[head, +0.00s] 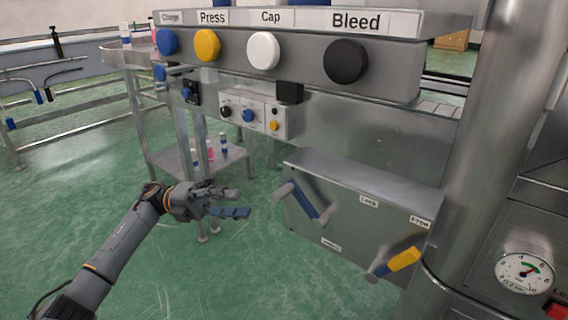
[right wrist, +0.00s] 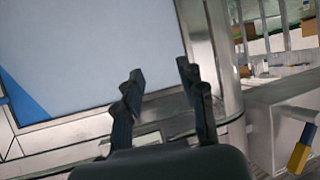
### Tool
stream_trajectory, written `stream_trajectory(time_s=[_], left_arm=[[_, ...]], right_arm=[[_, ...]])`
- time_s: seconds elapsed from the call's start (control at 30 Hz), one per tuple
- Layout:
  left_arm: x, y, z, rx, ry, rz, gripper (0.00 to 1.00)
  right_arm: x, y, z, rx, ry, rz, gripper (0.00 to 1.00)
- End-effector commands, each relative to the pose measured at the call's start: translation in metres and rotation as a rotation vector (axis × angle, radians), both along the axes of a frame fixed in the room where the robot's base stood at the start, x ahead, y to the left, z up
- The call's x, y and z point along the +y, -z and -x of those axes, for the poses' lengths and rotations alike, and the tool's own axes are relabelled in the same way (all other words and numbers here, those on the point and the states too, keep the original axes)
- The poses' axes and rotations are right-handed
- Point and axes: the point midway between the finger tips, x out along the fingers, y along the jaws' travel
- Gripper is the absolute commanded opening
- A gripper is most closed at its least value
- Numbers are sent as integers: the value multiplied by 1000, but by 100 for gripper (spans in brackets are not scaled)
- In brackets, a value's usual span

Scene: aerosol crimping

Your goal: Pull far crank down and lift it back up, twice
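Two cranks sit on the front of a grey metal box. The farther crank has a blue handle (head: 305,201) that slants down to the right from a grey knob-like end. The nearer crank has a yellow handle (head: 403,259) that slants up to the right from a blue part. My left gripper (head: 238,202) is open and empty, to the left of the blue handle and apart from it. My right gripper (right wrist: 162,70) is open and empty in the right wrist view and out of the head view.
The crank box (head: 345,225) carries small labels. Above it are a small panel of knobs (head: 250,113) and a row of large buttons, including a black one (head: 346,62). A metal column (head: 490,140) and a gauge (head: 524,273) stand at right.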

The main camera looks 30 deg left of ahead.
Motion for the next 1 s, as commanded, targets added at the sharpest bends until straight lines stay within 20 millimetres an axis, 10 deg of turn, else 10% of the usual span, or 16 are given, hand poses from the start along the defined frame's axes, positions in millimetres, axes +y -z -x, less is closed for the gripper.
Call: stream_trajectory(time_s=[0.2,0.4,1.0], left_arm=[[25,-40,11,215,-43,-82,40],[35,-48,15,305,-63,-110,40],[-58,-51,-14,308,-62,-111,40]], right_arm=[[-31,51,98,538,38,109,40],[-45,67,150,763,53,151,40],[-46,71,155,786,55,155,40]])
